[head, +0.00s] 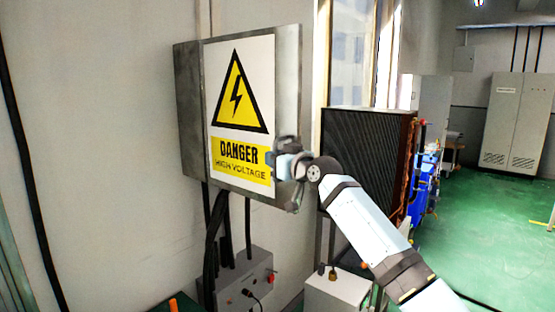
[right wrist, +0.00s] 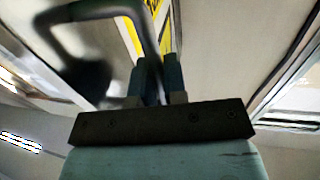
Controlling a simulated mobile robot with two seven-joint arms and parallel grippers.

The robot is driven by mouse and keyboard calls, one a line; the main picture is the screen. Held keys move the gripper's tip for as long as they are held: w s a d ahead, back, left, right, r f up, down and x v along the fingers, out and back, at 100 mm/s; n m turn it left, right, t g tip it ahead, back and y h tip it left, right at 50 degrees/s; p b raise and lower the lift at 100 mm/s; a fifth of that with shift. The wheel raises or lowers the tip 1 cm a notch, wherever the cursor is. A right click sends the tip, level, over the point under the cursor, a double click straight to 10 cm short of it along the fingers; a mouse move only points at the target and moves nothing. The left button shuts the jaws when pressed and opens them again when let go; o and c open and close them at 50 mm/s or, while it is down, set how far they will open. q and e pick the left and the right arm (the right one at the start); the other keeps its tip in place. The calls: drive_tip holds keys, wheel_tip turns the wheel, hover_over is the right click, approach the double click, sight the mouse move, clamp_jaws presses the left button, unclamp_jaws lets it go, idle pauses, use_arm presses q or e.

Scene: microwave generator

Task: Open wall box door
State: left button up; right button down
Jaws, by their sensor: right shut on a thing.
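The wall box (head: 188,112) is a grey metal cabinet on the wall, left of centre in the head view. Its door (head: 288,85) carries a white, black and yellow high-voltage sign (head: 238,100). The door looks closed or nearly so; I cannot tell if there is a gap. My right gripper (head: 277,162) is at the door's lower right edge. In the right wrist view, my right gripper (right wrist: 157,75) is shut on a dark bent handle (right wrist: 100,10), whose end passes between the fingers. The handle is mostly hidden by my gripper in the head view. My left gripper is not in view.
Black cables (head: 214,245) run down from the box to a small grey control box (head: 245,280). A large dark radiator unit (head: 365,150) stands close to the right, behind my right arm. Green floor (head: 490,225) lies open farther right, with grey cabinets (head: 518,120) at the back.

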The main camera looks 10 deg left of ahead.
drive_tip(key=shift+r, duration=0.15)
drive_tip(key=c, duration=1.2)
unclamp_jaws()
drive_tip(key=shift+a, duration=0.1)
drive_tip(key=shift+s+d, duration=0.15)
drive_tip(key=shift+d, duration=0.15)
drive_tip(key=b+v, duration=0.3)
drive_tip(key=v, duration=1)
drive_tip(key=shift+b, duration=0.4)
drive_tip(key=shift+s, duration=0.1)
